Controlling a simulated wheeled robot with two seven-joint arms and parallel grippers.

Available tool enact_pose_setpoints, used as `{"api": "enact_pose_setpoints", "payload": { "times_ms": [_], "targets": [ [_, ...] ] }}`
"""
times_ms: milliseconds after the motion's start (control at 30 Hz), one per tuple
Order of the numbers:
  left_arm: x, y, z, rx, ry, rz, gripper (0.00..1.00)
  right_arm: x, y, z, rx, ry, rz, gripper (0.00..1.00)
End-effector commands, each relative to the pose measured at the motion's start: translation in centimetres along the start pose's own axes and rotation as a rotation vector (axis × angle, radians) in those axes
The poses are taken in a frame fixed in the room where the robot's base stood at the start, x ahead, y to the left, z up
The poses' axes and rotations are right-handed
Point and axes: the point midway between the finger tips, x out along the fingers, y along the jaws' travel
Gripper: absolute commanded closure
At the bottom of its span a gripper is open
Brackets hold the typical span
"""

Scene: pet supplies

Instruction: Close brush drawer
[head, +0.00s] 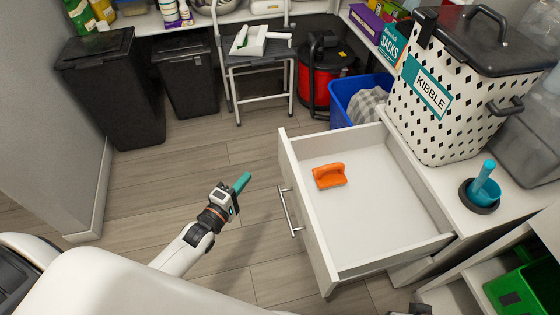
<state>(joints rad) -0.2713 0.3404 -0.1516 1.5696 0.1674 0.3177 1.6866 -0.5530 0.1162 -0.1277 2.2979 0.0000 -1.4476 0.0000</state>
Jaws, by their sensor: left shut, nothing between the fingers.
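The brush drawer (390,226) is white and pulled out from the white cabinet at the right. An orange brush (329,176) lies inside it, towards the far left of its floor. The drawer's metal bar handle (289,212) is on its left-facing front. My left gripper (242,182) is shut and empty, with teal fingertips. In the picture it is left of the drawer front and apart from the handle. A small dark part shows at the bottom edge, too cut off to identify; my right gripper is not clearly in view.
A kibble bin (438,142) and a blue scoop in a dark holder (484,190) stand on the counter beside the drawer. Behind are a blue bin (342,97), a red vacuum (330,92), a step stool (257,72) and dark bins (112,95). The floor left of the drawer is clear.

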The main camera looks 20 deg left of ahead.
Motion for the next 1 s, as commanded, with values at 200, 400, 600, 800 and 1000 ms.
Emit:
{"api": "enact_pose_setpoints", "payload": {
  "times_ms": [200, 400, 600, 800, 1000],
  "targets": [
    [2.1, -0.2, 0.0, -0.01, 0.001, -0.011, 1.0, -1.6, -0.1, 0.1, 0.001, -0.011, -0.002, 0.48],
    [6.4, -0.1, 0.0, -0.007, 0.001, -0.01, 1.0, -3.8, -0.1, -0.1, 0.002, -0.022, -0.004, 0.48],
    [10.5, -0.2, 0.0, -0.007, 0.0, -0.009, 1.0, -3.0, -0.1, -0.4, 0.002, -0.021, -0.004, 0.48],
    [12.2, -0.1, -2.2, -0.009, 0.001, -0.006, 1.0, -2.5, -0.1, -0.6, 0.002, -0.022, -0.004, 0.48],
    [12.8, -0.2, -2.8, -0.007, 0.0, -0.005, 1.0, -2.4, -0.1, -0.6, 0.002, -0.021, -0.004, 0.48]
  ]
}}
